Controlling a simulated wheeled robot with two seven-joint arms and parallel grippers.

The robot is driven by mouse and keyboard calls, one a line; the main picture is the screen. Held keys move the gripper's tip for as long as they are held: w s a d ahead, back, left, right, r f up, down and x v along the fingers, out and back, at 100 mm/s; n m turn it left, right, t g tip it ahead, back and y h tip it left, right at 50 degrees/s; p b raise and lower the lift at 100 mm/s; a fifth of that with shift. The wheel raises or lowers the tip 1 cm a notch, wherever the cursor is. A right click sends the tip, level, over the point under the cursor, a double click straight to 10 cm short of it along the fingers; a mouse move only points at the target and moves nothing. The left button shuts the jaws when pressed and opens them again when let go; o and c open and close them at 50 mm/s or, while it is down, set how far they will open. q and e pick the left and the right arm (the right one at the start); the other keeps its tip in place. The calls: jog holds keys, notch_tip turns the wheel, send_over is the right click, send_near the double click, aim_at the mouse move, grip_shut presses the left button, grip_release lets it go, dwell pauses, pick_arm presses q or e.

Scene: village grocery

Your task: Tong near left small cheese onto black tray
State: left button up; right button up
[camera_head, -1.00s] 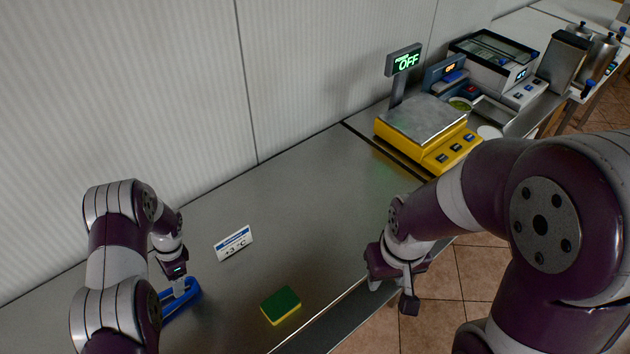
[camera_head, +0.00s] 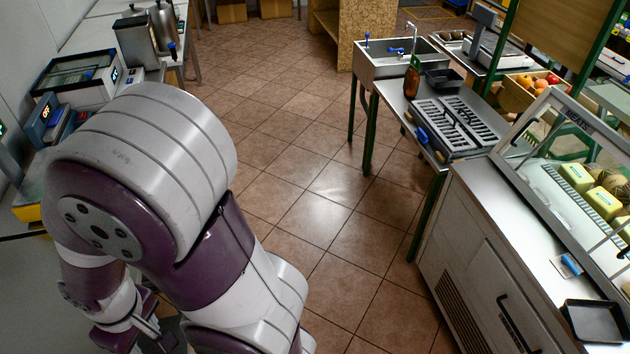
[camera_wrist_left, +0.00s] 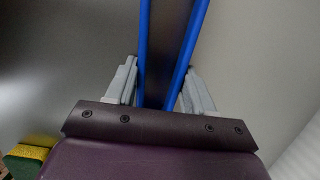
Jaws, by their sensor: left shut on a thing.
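My left gripper (camera_wrist_left: 160,90) is shut on blue tongs (camera_wrist_left: 189,50), whose two long blue arms run up between the fingers in the left wrist view. The tong tips are out of frame. Yellow cheese blocks (camera_head: 603,203) lie inside the glass display case at the right of the head view, with rounder brownish items behind them. I cannot tell which is the near left small cheese. A black tray (camera_head: 594,322) lies empty on the counter in front of the case.
A small blue-and-white object (camera_head: 568,264) lies near the black tray. A slotted rack (camera_head: 455,125), bottle (camera_head: 411,80) and sink (camera_head: 400,55) stand beyond the case. Tiled floor between the counters is clear. A green-and-yellow sponge (camera_wrist_left: 25,160) shows in the left wrist view.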

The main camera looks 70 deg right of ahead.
pick_arm(q)
jog(key=s+a+p+v, duration=0.1)
jog(key=a+p+v, duration=0.1)
jog(key=p+v, duration=0.5)
jog(key=v, duration=0.5)
jog(key=shift+a+r, duration=0.2)
jog(key=shift+a, duration=0.05)
jog(key=shift+o, duration=0.7)
jog(key=shift+s, duration=0.1)
